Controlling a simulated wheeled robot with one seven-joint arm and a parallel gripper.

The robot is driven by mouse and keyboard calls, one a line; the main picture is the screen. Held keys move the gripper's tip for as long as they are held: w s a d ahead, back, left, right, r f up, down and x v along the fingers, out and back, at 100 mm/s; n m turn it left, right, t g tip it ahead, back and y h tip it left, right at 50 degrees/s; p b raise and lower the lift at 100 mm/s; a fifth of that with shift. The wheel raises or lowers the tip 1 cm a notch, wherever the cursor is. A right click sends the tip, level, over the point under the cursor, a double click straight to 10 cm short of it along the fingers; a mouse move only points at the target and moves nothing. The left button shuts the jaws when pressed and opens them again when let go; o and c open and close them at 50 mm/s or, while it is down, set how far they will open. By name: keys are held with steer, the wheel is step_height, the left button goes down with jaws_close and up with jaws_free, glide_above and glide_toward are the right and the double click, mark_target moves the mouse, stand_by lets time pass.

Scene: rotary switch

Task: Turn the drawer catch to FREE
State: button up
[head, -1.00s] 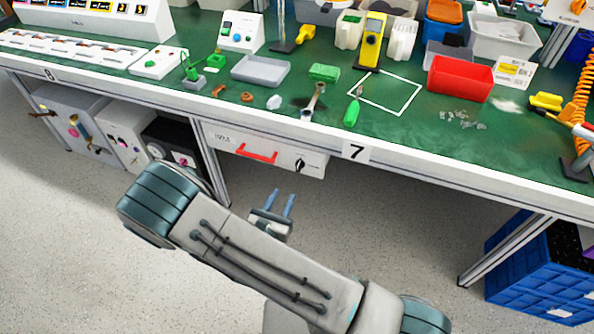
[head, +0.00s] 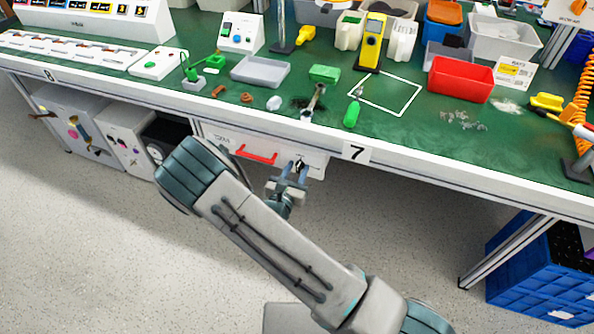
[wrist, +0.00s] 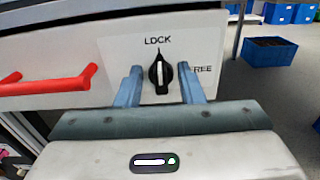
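The drawer catch is a black rotary knob (wrist: 160,73) with a white pointer line, on the white drawer front (wrist: 115,40). Its pointer is upright, toward the word LOCK; the word FREE is printed to its right. My gripper (wrist: 160,84) is open, with one blue-grey finger to each side of the knob and gaps between fingers and knob. In the head view my gripper (head: 296,170) is at the right part of the drawer front (head: 228,143), and the knob (head: 299,163) shows between the fingers.
A red drawer handle (wrist: 50,83) is left of the knob, also visible in the head view (head: 257,154). The green workbench (head: 400,120) with many items overhangs the drawer. A bench leg (wrist: 236,28) stands to the right. The floor in front is clear.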

steer(key=c, duration=0.6)
steer(key=shift+c, duration=0.2)
steer(key=shift+m, duration=0.3)
steer(key=m+b, duration=0.1)
steer(key=m, duration=0.1)
steer(key=m+b, duration=0.1)
steer(key=m, duration=0.1)
steer(key=shift+d+f, duration=0.15)
steer(key=shift+d, duration=0.05)
steer(key=m+b, duration=0.2)
steer(key=m, duration=0.2)
steer(key=shift+s+d+f+b, duration=0.1)
steer(key=shift+b, duration=0.3)
steer(key=m+b, duration=0.1)
steer(key=b, duration=0.1)
steer(key=m+b, duration=0.4)
steer(key=shift+d+f, duration=0.1)
steer(key=shift+f, duration=0.2)
steer(key=m+b, duration=0.3)
steer(key=b, duration=0.1)
steer(key=shift+r+m+b, duration=0.1)
steer(key=shift+m+b, duration=0.5)
steer(key=shift+b, duration=0.25)
steer(key=shift+r, duration=0.1)
